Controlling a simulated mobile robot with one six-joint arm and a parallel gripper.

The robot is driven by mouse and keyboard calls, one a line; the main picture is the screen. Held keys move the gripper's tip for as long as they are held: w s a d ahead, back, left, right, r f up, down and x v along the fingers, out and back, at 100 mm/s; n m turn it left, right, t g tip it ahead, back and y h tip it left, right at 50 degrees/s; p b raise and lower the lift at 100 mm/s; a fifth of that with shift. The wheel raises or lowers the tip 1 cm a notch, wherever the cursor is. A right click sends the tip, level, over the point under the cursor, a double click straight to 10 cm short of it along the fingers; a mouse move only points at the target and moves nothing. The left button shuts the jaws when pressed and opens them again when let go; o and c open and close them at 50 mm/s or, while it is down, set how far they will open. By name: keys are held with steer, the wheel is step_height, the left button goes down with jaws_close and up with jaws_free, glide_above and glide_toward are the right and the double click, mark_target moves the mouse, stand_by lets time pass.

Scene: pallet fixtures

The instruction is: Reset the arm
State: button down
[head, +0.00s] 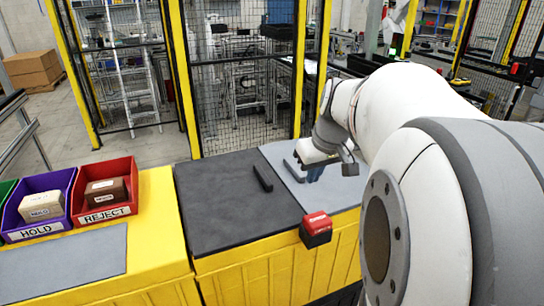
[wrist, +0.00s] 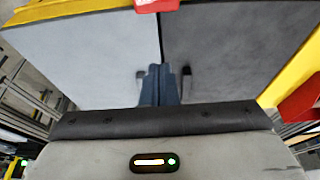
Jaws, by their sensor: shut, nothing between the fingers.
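My gripper (head: 314,174) is over the light grey mat (head: 345,185) at the right of the yellow workstation, below my white arm. Its blue fingers are together with nothing between them, as the wrist view also shows (wrist: 160,84). A black bar (head: 262,178) lies on the dark grey mat (head: 215,205), left of the gripper and apart from it. In the wrist view a dark end (wrist: 186,84) shows right of the fingers and another (wrist: 140,84) shows left.
A red-and-black box (head: 316,229) sits at the workstation's front edge. At left stand a purple HOLD bin (head: 38,228) and a red REJECT bin (head: 107,213), each with a block inside. A mesh fence (head: 240,80) with yellow posts stands behind. The dark mat is mostly clear.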

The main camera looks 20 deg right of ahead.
steer(key=shift+s, duration=0.1)
steer(key=s+a+f, duration=0.3)
steer(key=s+a, duration=0.4)
steer(key=s+a+f, duration=0.3)
steer(key=s+a, duration=0.3)
steer(key=a, duration=0.1)
steer(key=shift+s+a+f, duration=0.3)
steer(key=shift+s+f, duration=0.05)
steer(key=c, duration=2.2)
jaws_free()
